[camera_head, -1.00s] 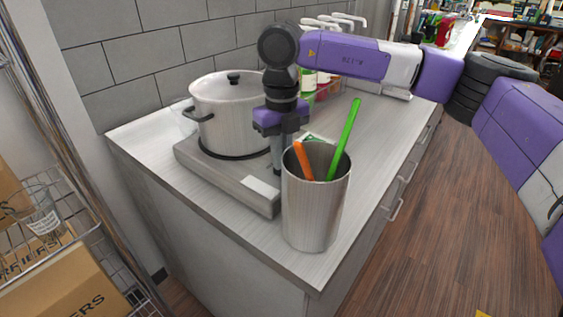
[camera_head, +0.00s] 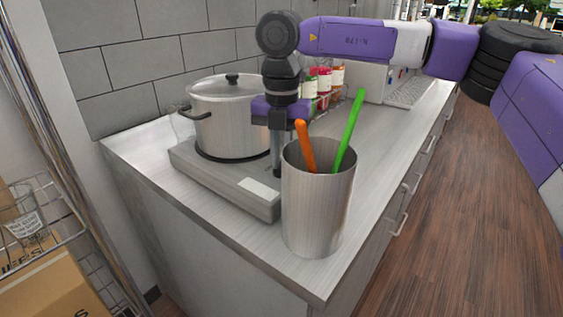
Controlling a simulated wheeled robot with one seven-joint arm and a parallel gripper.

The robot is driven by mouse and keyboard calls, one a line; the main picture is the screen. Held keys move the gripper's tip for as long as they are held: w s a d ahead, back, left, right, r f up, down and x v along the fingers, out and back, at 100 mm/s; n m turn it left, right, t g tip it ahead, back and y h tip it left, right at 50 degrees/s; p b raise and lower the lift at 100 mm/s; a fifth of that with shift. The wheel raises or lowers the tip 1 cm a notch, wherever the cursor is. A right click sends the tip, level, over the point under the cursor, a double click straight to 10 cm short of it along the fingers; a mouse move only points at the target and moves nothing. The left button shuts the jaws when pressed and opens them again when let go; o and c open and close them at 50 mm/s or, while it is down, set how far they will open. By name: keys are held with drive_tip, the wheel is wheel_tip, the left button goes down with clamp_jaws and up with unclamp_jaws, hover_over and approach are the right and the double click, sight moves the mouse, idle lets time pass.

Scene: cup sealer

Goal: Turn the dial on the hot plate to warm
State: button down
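The hot plate (camera_head: 215,178) is a flat grey box on the counter, with a light label on its front right side. A lidded steel pot (camera_head: 225,127) stands on it. I cannot make out the dial; the hot plate's right end is hidden behind my gripper and the steel cup. My gripper (camera_head: 277,170) points down at the hot plate's right end, just behind the cup. Its fingertips are partly hidden by the cup, and I cannot tell whether they touch anything or how far apart they are.
A tall steel cup (camera_head: 318,210) with an orange utensil (camera_head: 305,147) and a green utensil (camera_head: 349,130) stands close in front of my gripper. Bottles (camera_head: 324,82) stand behind at the wall. A tiled wall (camera_head: 130,60) bounds the back.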

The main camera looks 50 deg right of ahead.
drive_tip(key=shift+r+m, duration=0.1)
drive_tip(key=shift+m, duration=0.3)
drive_tip(key=c, duration=1.5)
unclamp_jaws()
wheel_tip(320, 180, up, 8)
drive_tip(key=shift+f, duration=0.1)
